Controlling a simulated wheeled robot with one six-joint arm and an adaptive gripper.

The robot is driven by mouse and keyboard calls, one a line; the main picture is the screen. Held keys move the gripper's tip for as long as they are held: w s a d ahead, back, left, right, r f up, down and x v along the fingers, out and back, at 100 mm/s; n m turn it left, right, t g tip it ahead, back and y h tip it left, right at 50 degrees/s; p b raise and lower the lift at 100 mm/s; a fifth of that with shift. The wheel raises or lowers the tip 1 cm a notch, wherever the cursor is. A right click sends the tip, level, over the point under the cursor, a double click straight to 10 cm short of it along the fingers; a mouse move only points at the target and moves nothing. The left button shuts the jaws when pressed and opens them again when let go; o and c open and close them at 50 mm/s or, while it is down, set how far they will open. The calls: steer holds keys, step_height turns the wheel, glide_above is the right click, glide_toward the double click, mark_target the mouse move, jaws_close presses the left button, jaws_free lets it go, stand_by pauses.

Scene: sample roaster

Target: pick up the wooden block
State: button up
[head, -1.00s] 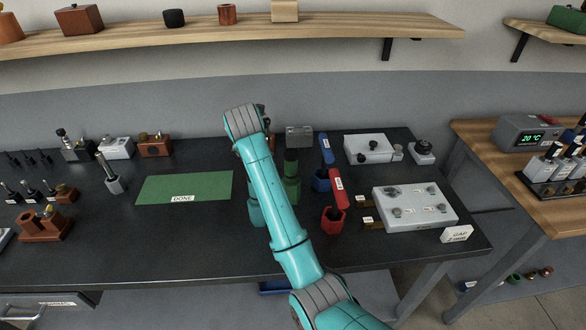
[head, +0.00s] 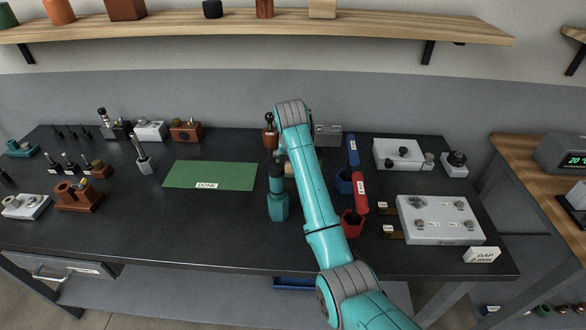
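A pale wooden block (head: 322,9) stands on the wall shelf, cut by the top edge of the head view. A small light tan patch (head: 289,169) shows on the bench, between a teal tool and my arm. It is mostly hidden, and I cannot tell what it is. My teal arm reaches up over the bench and bends at a grey joint near the back.
The green DONE mat (head: 225,174) lies flat to the left. A grey plate (head: 439,211) lies to the right.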

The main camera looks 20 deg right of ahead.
steer(key=shift+x, duration=1.65)
steer(key=shift+a, duration=0.1)
steer(key=c, duration=1.2)
steer(key=shift+c, duration=0.2)
steer(key=shift+r, duration=0.2)
step_height(320, 180, up, 10)
steer(key=shift+f, duration=0.1)
steer(key=o, duration=0.6)
steer(key=c, duration=0.5)
steer(key=shift+a, duration=0.1)
